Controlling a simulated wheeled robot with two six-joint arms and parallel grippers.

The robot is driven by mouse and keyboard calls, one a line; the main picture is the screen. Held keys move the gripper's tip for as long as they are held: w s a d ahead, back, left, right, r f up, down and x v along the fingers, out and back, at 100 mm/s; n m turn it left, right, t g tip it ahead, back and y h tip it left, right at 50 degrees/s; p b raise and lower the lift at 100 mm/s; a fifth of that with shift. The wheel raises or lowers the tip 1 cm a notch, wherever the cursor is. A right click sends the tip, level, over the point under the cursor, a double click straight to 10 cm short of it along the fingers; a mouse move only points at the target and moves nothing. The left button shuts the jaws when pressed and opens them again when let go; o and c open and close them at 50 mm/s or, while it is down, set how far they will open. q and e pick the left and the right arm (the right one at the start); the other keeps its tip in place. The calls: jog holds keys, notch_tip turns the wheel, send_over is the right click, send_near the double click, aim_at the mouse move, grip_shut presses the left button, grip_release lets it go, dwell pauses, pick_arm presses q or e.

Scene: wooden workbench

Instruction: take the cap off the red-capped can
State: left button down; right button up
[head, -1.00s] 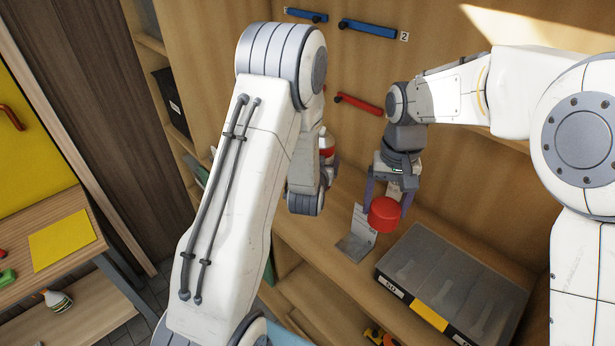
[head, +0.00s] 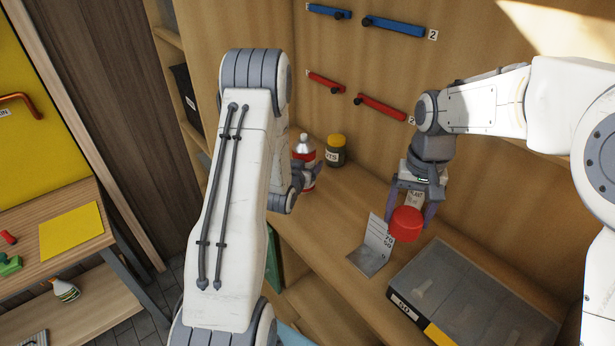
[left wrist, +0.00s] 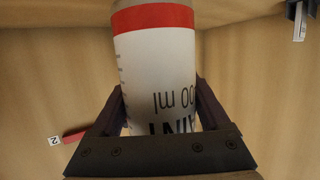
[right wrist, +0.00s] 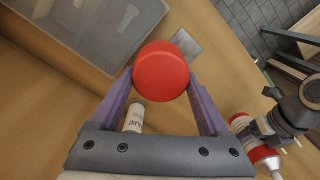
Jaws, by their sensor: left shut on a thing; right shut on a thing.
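The can (head: 305,174) has a red body, a white label and a bare silvery top with a nozzle. My left gripper (head: 308,178) is shut around it and holds it upright. In the left wrist view the can's white label and red band (left wrist: 153,18) fill the space between the fingers. The red cap (head: 406,224) is apart from the can, to its right. My right gripper (head: 408,208) is shut on the cap, which also shows between the fingertips in the right wrist view (right wrist: 162,72).
A yellow-lidded jar (head: 335,150) stands at the back. A white labelled item (right wrist: 135,117) is behind the right gripper. A small sign (head: 375,243) and a lidded grey case (head: 465,295) lie in front. Blue and red handles (head: 380,107) are on the back wall.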

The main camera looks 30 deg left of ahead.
pick_arm(q)
jog(key=shift+f+b, duration=1)
jog(key=shift+f, duration=0.9)
jog(key=shift+f, duration=0.2)
grip_release()
jog(key=shift+r, duration=0.1)
